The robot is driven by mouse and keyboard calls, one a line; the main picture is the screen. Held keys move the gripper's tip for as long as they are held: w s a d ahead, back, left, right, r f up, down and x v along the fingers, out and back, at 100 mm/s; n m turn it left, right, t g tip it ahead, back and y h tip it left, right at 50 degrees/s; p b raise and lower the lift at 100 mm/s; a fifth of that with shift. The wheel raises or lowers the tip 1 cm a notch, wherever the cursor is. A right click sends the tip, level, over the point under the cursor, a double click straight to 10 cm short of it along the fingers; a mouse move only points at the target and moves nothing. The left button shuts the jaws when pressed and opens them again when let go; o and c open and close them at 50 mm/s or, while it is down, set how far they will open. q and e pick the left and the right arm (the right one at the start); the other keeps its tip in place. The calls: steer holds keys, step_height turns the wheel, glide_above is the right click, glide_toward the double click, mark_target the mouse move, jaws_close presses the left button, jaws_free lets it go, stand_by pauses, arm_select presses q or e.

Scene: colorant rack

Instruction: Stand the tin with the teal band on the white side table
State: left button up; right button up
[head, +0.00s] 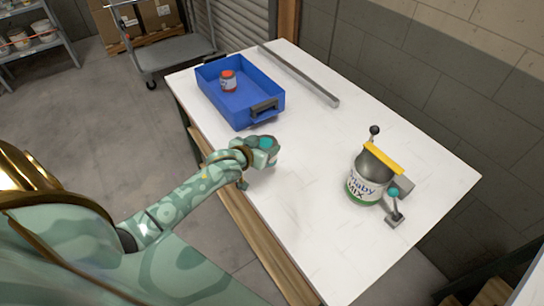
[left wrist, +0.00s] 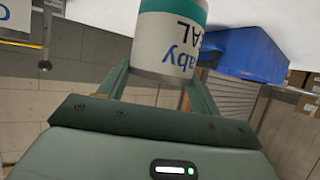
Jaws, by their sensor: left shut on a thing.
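My left gripper (head: 264,152) is shut on the tin with the teal band over the left part of the white-topped table (head: 310,215). In the left wrist view the tin (left wrist: 168,45) is white with blue lettering and a teal band, between my fingers. In the head view my gripper hides most of it. The picture does not settle whether the tin touches the table. A white surface (head: 532,290) shows partly at the bottom right; I cannot tell whether it is the side table. My right gripper is out of view.
A blue tray (head: 240,112) holds a red-banded tin (head: 228,81). A larger green-banded tin (head: 362,184) stands in a grey fixture with a yellow bar (head: 384,158). A metal bar (head: 300,75) lies at the back. The table's middle is clear.

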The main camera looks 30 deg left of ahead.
arm_select(q)
steer(key=w+f, duration=0.1)
steer(key=w+d+f+b, duration=0.1)
steer(key=f, duration=0.1)
steer(key=shift+w, duration=0.1)
step_height(320, 180, down, 3)
steer(key=shift+w+d+f+b, duration=0.1)
steer(key=shift+w+f+b, duration=0.05)
steer(key=shift+b, duration=0.65)
steer(key=o, duration=1.1)
steer(key=shift+c, duration=0.2)
